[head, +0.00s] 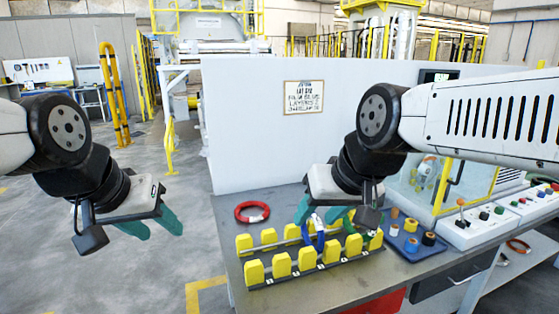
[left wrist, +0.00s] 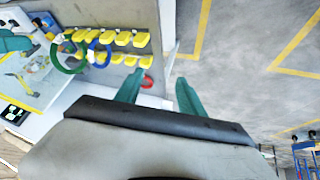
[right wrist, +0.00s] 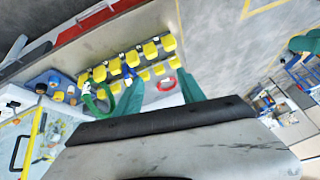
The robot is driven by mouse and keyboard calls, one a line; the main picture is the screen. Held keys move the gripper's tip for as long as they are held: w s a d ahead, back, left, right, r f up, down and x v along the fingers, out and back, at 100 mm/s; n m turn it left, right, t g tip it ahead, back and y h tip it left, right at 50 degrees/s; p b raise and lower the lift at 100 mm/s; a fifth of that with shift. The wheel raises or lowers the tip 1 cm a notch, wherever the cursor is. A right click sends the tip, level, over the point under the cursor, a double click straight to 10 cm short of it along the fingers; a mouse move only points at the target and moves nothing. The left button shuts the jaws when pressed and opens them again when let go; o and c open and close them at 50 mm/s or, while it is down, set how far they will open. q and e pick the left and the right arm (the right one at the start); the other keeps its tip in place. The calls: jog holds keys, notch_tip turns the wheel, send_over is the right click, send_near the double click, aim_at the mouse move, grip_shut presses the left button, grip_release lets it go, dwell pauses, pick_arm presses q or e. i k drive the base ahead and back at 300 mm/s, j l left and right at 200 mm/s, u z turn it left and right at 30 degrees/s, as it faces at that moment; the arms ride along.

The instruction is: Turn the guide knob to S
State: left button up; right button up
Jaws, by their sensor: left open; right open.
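White control boxes stand at the right of the table in the head view. The nearer box (head: 467,237) carries a lever and small dark and green knobs; the further box (head: 527,204) carries several small buttons. I cannot tell which is the guide knob, and no S mark is readable. My right gripper (head: 322,212) is open above the yellow-block rack, well left of the boxes; its fingers also show in the right wrist view (right wrist: 160,85). My left gripper (head: 155,226) is open over the floor left of the table, far from the boxes.
The yellow-block rack (head: 262,278) holds a blue ring (head: 303,243) and a green ring. A red ring (head: 252,211) lies behind it on the table. A blue tray (head: 411,252) of small coils stands between rack and control boxes. A white wall (head: 240,140) closes the back.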

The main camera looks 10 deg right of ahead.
aim_at(484, 215)
jog(key=z, duration=1.9)
jog(key=i+l+u, duration=0.1)
jog(key=l, duration=0.25)
jog(key=i+l, duration=0.25)
jog(key=l, duration=0.15)
jog(key=i+l+u, duration=0.15)
jog(key=l, duration=0.2)
jog(key=i+l, duration=0.15)
jog(key=l, duration=0.25)
jog(key=i+l+u, duration=0.2)
jog(key=i, duration=0.25)
jog(key=i+l+u, duration=0.15)
jog(key=i+l, duration=0.25)
jog(key=i+j+u, duration=0.1)
jog(key=i, duration=0.25)
jog(key=i+j, duration=0.2)
jog(key=i, duration=0.15)
jog(key=u, duration=0.05)
